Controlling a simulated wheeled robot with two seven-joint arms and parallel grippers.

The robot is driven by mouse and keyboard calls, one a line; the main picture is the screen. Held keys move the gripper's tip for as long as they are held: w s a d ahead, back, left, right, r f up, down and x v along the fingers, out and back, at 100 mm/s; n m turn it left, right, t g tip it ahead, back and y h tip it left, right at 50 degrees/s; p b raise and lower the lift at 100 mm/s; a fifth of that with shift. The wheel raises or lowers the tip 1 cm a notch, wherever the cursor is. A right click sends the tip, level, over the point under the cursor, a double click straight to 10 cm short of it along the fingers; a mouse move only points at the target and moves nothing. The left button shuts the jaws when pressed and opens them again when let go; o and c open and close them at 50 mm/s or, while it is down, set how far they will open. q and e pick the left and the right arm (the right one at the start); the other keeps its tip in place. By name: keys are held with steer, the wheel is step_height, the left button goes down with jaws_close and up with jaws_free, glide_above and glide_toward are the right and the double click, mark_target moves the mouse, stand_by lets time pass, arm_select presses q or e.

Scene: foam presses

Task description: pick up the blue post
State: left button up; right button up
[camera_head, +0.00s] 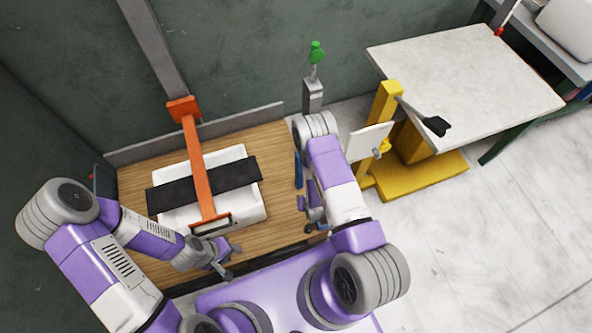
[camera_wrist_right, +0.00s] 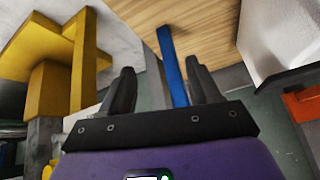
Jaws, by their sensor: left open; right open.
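The blue post (camera_head: 298,168) stands out as a narrow blue strip on the right part of the wooden table, partly hidden by my right arm. In the right wrist view the blue post (camera_wrist_right: 172,65) shows between the two dark fingers, closer to the right-hand one. My right gripper (camera_wrist_right: 160,70) is open and not closed on it; whether the fingers reach its depth is unclear. In the head view my right gripper (camera_head: 313,215) is near the table's right edge, partly hidden. My left gripper (camera_head: 232,262) is open and empty near the front edge.
A white tray (camera_head: 254,207) with a black bar (camera_head: 240,172) and an orange arm (camera_head: 197,165) across it occupies the wooden table (camera_head: 282,215). A yellow stand (camera_head: 420,175) and a marble-topped table (camera_head: 460,75) are to the right.

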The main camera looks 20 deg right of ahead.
mark_target(299, 172)
steer(key=w+d+f+n+t+b, duration=0.1)
steer(key=w+n+t, duration=0.1)
steer(key=w, duration=0.6)
steer(key=w+d+n+t+b, duration=0.1)
steer(key=w+d+t, duration=0.1)
steer(key=w+t, duration=0.3)
steer(key=w, duration=0.3)
steer(key=shift+f+n+y+b, duration=0.3)
steer(key=shift+f+n+b, duration=0.05)
steer(key=shift+n+b, duration=0.05)
steer(key=shift+w, duration=0.1)
steer(key=shift+c, duration=0.2)
jaws_close()
